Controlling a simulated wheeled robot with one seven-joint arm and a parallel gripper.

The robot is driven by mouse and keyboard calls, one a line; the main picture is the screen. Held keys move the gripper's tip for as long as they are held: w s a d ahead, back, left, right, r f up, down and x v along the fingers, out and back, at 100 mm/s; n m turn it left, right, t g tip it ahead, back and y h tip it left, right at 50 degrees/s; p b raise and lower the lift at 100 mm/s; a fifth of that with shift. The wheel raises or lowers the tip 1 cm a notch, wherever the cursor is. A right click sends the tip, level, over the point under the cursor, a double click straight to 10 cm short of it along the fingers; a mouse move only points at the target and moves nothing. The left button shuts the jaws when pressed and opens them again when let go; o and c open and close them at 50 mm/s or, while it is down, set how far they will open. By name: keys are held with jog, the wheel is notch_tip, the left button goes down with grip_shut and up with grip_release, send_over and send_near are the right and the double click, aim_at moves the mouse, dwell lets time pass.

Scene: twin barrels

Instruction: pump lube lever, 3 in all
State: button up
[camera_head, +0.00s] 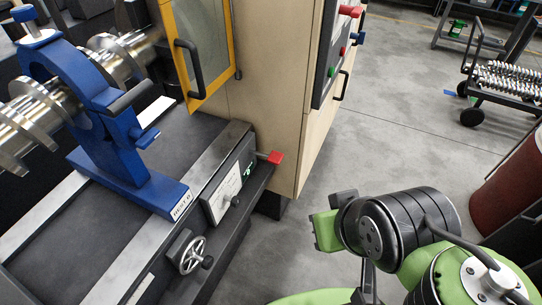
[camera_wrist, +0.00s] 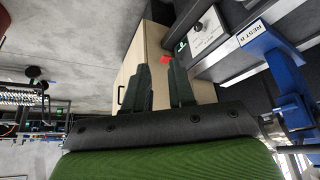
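The fingers point toward the cabinet and bed side, apparently short of the lever. In the head view my arm is at the lower right, clear of the lever; the fingers cannot be made out there.
A handwheel (camera_head: 192,254) sits on the bed side near the lever. A blue rest (camera_head: 125,130) holds a shiny screw shaft (camera_head: 35,115). A tan cabinet (camera_head: 262,90) stands behind the lever. Grey floor (camera_head: 385,120) is free; a cart (camera_head: 500,85) and red barrel (camera_head: 510,185) stand right.

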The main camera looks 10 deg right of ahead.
grip_shut()
dwell(0.4)
dwell(0.9)
